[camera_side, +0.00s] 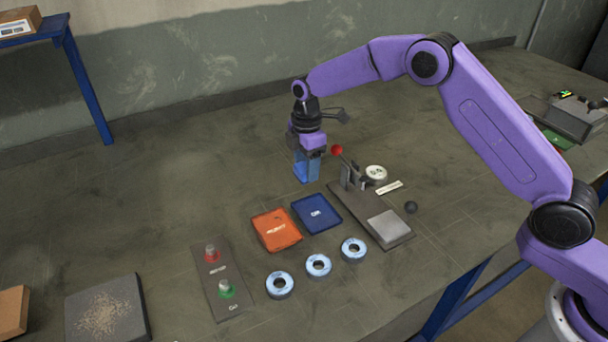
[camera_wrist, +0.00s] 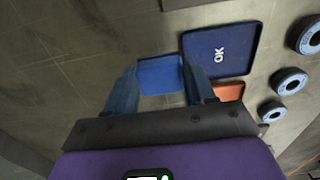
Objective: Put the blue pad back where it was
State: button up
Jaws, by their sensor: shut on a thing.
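My gripper (camera_side: 307,170) points down behind the blue tray and is shut on the blue pad. In the wrist view the blue pad (camera_wrist: 159,76) sits between the two fingertips of my gripper (camera_wrist: 160,85). In the side view the fingers and the pad overlap as one blue patch, so the pad's outline is mostly hidden. I cannot tell whether the pad touches the table or hangs just above it.
A blue tray marked OK (camera_side: 317,214) and an orange tray (camera_side: 276,230) lie nearby. A red-knobbed lever fixture (camera_side: 373,218) stands to the right. Three ring discs (camera_side: 318,265) lie in front, a button panel (camera_side: 222,279) at left. The table left of my gripper is clear.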

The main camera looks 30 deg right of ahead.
aim_at(304, 176)
jog(key=shift+w+a+f, duration=0.15)
jog(key=shift+w+f, duration=0.2)
jog(key=shift+f, duration=1.65)
jog(key=shift+f, duration=0.1)
jog(key=o, duration=1)
notch_tip(304, 176, up, 12)
jog(key=shift+f, duration=0.1)
jog(key=shift+r, duration=0.25)
